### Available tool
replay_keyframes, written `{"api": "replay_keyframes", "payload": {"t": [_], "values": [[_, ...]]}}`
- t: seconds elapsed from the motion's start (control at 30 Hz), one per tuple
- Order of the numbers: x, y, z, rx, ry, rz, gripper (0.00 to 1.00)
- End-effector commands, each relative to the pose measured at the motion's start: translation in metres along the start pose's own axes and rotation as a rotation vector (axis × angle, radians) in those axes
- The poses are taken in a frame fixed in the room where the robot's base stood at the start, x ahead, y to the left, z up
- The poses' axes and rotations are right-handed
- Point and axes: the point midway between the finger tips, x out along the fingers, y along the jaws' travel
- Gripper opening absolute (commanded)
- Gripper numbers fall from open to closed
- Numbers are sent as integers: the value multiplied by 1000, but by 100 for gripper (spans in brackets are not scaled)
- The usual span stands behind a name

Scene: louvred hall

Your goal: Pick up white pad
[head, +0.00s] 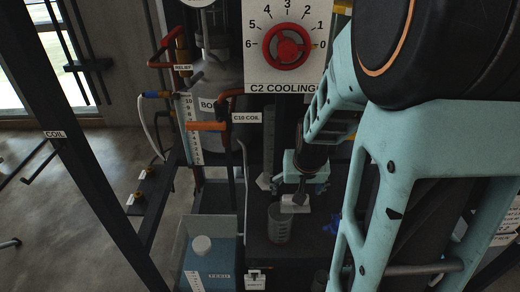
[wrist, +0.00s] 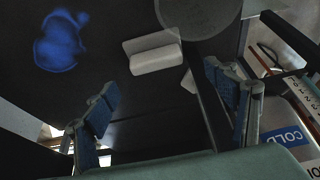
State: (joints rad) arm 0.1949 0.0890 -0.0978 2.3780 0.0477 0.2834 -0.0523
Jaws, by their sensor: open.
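The white pad (head: 295,203) is a small pale block on the dark bench top, beside a clear beaker. In the wrist view the white pad (wrist: 155,56) lies beyond my fingertips, roughly midway between them across the picture. My gripper (head: 303,186) is just above the pad in the head view. In the wrist view my gripper (wrist: 163,98) has its two blue-padded fingers spread wide with nothing between them. Whether the fingers are level with the pad is hard to tell.
The clear beaker (head: 279,224) stands close to the pad. A crumpled blue item (wrist: 61,40) lies on the bench. A blue container (head: 210,262) with a white cap stands at front left. The C2 cooling panel (head: 285,75) with a red knob is behind. A C10 coil label hangs left.

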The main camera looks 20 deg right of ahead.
Motion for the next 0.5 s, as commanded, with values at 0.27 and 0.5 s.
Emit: {"api": "replay_keyframes", "payload": {"t": [0.27, 0.5], "values": [[24, 2, 0, -1, 0, 1, 78], [59, 6, -2, 0, 0, 1, 78]]}}
